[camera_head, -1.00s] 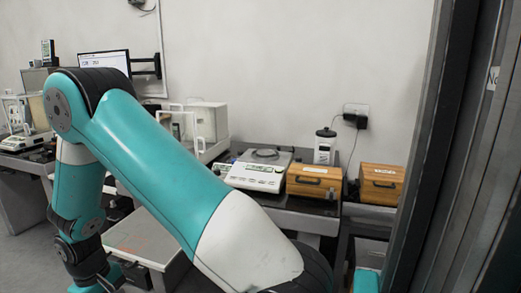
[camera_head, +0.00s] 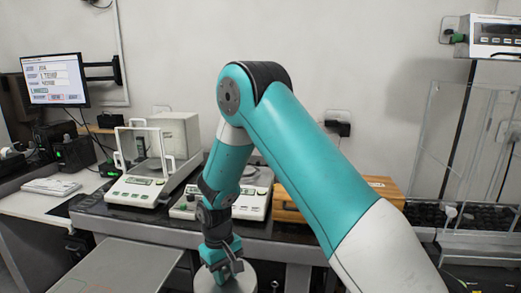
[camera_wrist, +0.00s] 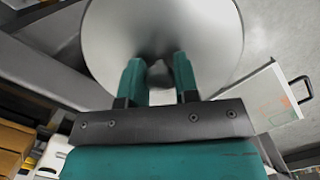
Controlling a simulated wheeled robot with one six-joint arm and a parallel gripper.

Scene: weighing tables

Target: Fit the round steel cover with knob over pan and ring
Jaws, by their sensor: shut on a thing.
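The round steel cover (camera_wrist: 110,45) hangs from my gripper (camera_wrist: 158,75) in the wrist view, with its knob (camera_wrist: 160,72) between the two teal fingers. In the head view the cover (camera_head: 226,281) shows at the bottom edge, under my gripper (camera_head: 229,267), in front of the bench. The low white balance (camera_head: 185,208) stands on the bench behind my arm. Part of its round pan and ring (camera_head: 263,175) shows to the right of my forearm; the rest is hidden. The cover is apart from the balance.
A balance with a glass draft shield (camera_head: 140,187) stands left of the low balance. A wooden box (camera_head: 290,203) stands right of it, partly hidden by my arm. A clear panelled enclosure (camera_head: 460,150) is at far right. A grey table top (camera_head: 115,270) lies at lower left.

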